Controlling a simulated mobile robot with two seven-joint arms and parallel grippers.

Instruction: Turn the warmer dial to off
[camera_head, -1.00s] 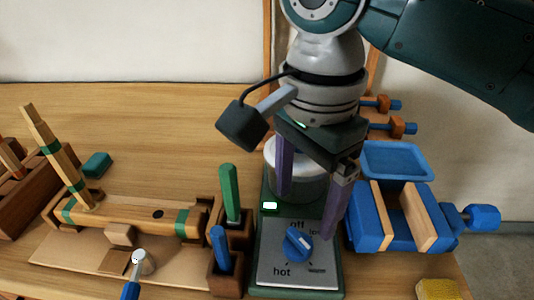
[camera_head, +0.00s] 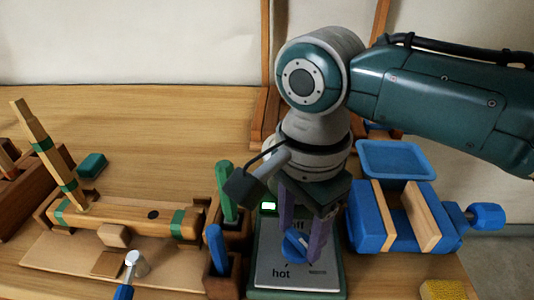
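The warmer dial (camera_head: 292,248) is a blue knob on the grey panel (camera_head: 268,262) of a green warmer base. Its labels "hot" and, smaller, one at the lower right show; "off" above it is partly covered. My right gripper (camera_head: 305,248) points down over the panel. Its two purple fingers are apart, one behind the dial and one at its right, with the dial showing between them. I cannot tell whether they touch it. The dial's pointer setting is not clear. The warmer's pot is hidden behind my gripper. My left gripper is not in view.
A green handle (camera_head: 226,190) and a blue handle (camera_head: 217,248) stand in wooden holders close left of the panel. A blue vise (camera_head: 368,222) stands at the right, with a blue tray (camera_head: 394,158) behind. A yellow sponge (camera_head: 442,290) lies front right.

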